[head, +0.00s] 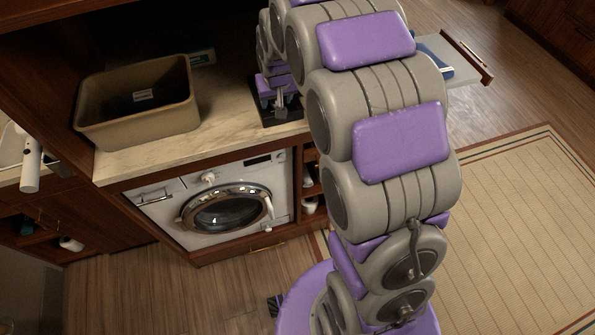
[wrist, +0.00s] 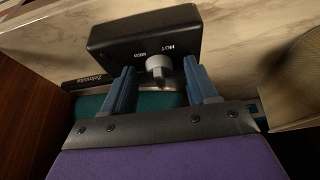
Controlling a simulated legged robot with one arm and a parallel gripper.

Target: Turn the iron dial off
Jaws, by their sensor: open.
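The iron dial (wrist: 158,67) is a small grey knob on a black box-shaped housing (wrist: 125,38), with "HOT" and "MED" lettered beside it in the wrist view. My gripper (wrist: 160,76) is open, with one blue finger on each side of the knob; I cannot tell whether either finger touches it. A teal surface (wrist: 90,104) shows below the housing, partly hidden by my gripper. In the head view my gripper (head: 279,98) is low over a black object (head: 292,113) on the counter; the dial cannot be made out there.
A tan bin (head: 150,118) stands on the marble-like counter (head: 225,128), left of my gripper. A white washing machine (head: 170,215) is below the counter. A pulled-out board (head: 470,75) sticks out behind my arm at right. A rug (head: 510,230) covers the right floor.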

